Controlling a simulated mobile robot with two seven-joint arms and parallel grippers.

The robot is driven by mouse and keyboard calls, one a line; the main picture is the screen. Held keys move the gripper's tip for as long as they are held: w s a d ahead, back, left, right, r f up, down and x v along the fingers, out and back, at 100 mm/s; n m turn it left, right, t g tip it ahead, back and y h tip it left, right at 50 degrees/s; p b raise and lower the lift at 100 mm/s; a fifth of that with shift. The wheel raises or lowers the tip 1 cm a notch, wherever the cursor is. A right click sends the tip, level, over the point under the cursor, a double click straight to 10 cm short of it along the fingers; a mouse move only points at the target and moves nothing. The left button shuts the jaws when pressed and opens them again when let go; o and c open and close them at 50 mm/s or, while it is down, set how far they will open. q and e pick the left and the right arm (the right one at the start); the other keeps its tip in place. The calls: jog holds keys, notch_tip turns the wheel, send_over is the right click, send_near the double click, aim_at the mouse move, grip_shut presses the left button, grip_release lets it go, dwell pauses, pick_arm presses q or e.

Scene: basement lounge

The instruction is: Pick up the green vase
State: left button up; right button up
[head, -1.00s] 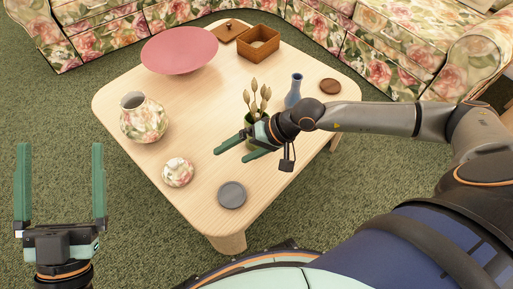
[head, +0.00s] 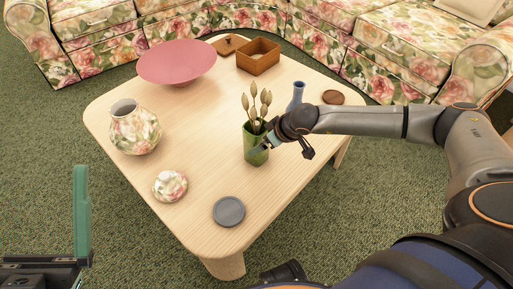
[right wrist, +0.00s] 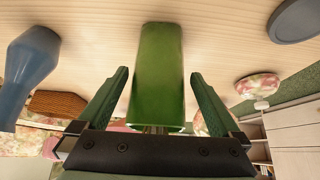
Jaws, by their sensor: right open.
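The green vase (head: 256,148), holding several beige buds on stems, stands upright on the light wooden table. My right gripper (head: 268,140) is at the vase's right side in the head view, its fingers partly hidden. In the right wrist view the green vase (right wrist: 157,75) lies between the two open fingers of the right gripper (right wrist: 159,76), with a gap on each side. My left gripper (head: 81,205) is at the lower left of the head view, off the table. It looks open and empty, with one finger in the picture and the other outside it.
The table (head: 205,115) also holds a blue vase (head: 297,95) behind my right gripper, a grey disc (head: 229,211), a floral lidded pot (head: 170,186), a floral vase (head: 136,130), a pink bowl (head: 177,62), a wooden box (head: 258,57) and a brown disc (head: 333,97). Floral sofas stand behind.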

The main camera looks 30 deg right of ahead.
jog(key=b+x, duration=0.1)
jog(key=x, duration=0.3)
jog(key=shift+w, duration=0.1)
pick_arm(q)
notch_tip(320, 180, down, 2)
jog(key=shift+w+d+f, duration=0.1)
jog(key=shift+d+f, duration=0.05)
jog(key=shift+f, duration=0.05)
pick_arm(e)
jog(key=shift+r, duration=0.1)
jog(key=c, duration=1.4)
